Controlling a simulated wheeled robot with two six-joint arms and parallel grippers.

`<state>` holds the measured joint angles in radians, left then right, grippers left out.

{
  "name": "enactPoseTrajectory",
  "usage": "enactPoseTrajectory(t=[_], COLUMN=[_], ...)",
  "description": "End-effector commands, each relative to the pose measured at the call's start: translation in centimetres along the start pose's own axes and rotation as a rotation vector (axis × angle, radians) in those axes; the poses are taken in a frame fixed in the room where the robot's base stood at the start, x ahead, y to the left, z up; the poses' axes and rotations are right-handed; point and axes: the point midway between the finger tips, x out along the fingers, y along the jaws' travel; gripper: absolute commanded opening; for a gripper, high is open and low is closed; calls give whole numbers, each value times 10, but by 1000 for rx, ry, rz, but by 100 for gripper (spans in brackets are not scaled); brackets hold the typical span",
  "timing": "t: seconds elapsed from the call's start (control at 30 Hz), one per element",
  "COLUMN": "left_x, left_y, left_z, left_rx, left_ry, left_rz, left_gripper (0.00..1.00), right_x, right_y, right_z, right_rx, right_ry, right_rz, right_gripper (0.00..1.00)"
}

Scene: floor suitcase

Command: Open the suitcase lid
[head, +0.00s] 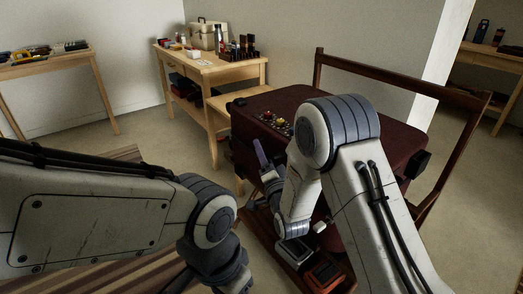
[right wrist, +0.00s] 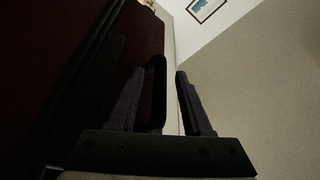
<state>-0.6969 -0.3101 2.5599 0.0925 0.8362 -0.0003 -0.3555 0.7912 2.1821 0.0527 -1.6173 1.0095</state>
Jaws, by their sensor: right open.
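The dark maroon suitcase (head: 395,137) rests on a wooden rack, with its lid shown down, and my right arm covers much of it. My right gripper (head: 264,165) is at the suitcase's near left side, with its purple fingers pointing up. In the right wrist view, the gripper (right wrist: 158,100) is open, and a dark upright loop (right wrist: 157,75), which looks like a handle, shows between its fingers, close to the left one. I cannot tell whether they touch. The suitcase's dark side (right wrist: 40,70) fills the left of that view. My left arm reaches in from the left, its fingers out of view.
The rack's wooden rail (head: 400,72) rises behind the suitcase. A wooden table (head: 225,70) with a box and bottles stands behind. An orange-black item (head: 325,274) lies low in front. Floor is open at left.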

Motion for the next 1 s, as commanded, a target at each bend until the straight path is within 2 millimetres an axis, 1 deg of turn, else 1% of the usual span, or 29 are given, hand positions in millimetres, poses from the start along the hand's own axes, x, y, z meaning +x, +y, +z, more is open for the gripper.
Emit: enactPoseTrajectory(t=[0.03, 0.17, 0.43, 0.47, 0.5, 0.57, 1.0], left_x=[1, 1, 1, 1, 1, 1, 1], left_y=[0, 0, 0, 0, 0, 0, 0], left_z=[0, 0, 0, 0, 0, 0, 0], left_rx=[0, 0, 0, 0, 0, 0, 0], left_ry=[0, 0, 0, 0, 0, 0, 0], left_rz=[0, 0, 0, 0, 0, 0, 0], left_gripper=[55, 55, 55, 55, 55, 55, 55], right_x=[5, 12, 13, 13, 13, 13, 13], right_y=[0, 0, 0, 0, 0, 0, 0], right_z=[0, 0, 0, 0, 0, 0, 0], right_rx=[0, -1, -1, -1, -1, -1, -1], right_ry=[2, 1, 0, 0, 0, 0, 0], right_rz=[-2, -1, 0, 0, 0, 0, 1], right_gripper=[50, 50, 50, 38, 23, 0, 0])
